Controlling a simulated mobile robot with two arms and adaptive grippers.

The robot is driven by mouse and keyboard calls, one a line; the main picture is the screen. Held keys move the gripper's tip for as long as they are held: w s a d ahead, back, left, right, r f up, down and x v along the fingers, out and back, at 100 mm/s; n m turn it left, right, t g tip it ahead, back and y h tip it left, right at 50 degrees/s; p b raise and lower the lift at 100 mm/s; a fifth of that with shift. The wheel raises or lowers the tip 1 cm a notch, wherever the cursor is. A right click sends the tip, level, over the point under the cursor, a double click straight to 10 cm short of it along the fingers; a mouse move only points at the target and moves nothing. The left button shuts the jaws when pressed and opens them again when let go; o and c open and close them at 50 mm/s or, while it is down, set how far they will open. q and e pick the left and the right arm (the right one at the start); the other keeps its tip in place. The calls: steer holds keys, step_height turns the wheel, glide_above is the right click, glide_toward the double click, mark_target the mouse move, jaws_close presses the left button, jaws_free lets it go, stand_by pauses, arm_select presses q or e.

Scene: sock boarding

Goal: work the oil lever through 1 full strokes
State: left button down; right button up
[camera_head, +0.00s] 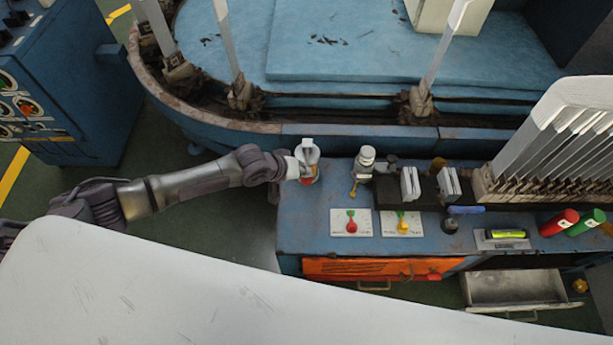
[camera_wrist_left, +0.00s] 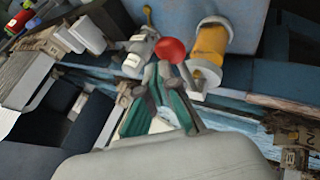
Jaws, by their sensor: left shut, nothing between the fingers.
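A small oiler (camera_head: 308,149) with a pale top and an amber body stands at the bench's back left corner. In the left wrist view its amber cylinder (camera_wrist_left: 210,45) shows, with a round red knob (camera_wrist_left: 171,50) beside it, which looks like the oil lever's end. My left gripper (camera_head: 297,168) is at the oiler's left side. In the wrist view the left gripper (camera_wrist_left: 168,70) is shut and empty, its fingertips right by the red knob; I cannot tell whether they touch. The lever's arm is mostly hidden. My right gripper is not in view.
A silver fitting (camera_head: 365,163) stands right of the oiler. A rack of pale boards (camera_head: 560,135) stands right. The blue machine rim (camera_head: 360,137) runs behind. A drawer (camera_head: 515,287) is open.

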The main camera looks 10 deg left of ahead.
mark_target(302, 181)
arm_select(q)
steer(key=shift+s+f+b, duration=0.15)
steer(key=shift+f+b, duration=0.45)
steer(key=shift+f, duration=0.5)
steer(key=shift+s+f+b, duration=0.15)
steer(key=shift+f+b, duration=0.45)
steer(key=shift+f, duration=0.45)
stand_by(1.4)
steer(key=shift+r, duration=0.1)
stand_by(0.4)
steer(key=shift+w+r+p, duration=0.2)
steer(key=shift+r+p, duration=1.05)
steer(key=shift+r, duration=0.1)
steer(key=shift+w+r+p, duration=0.15)
steer(key=shift+r+p, duration=1.1)
steer(key=shift+r, duration=0.1)
steer(key=r+p, duration=0.4)
steer(key=r, duration=0.1)
steer(key=shift+w+a+p, duration=0.1)
steer(key=shift+w+p, duration=0.2)
steer(key=shift+f, duration=0.1)
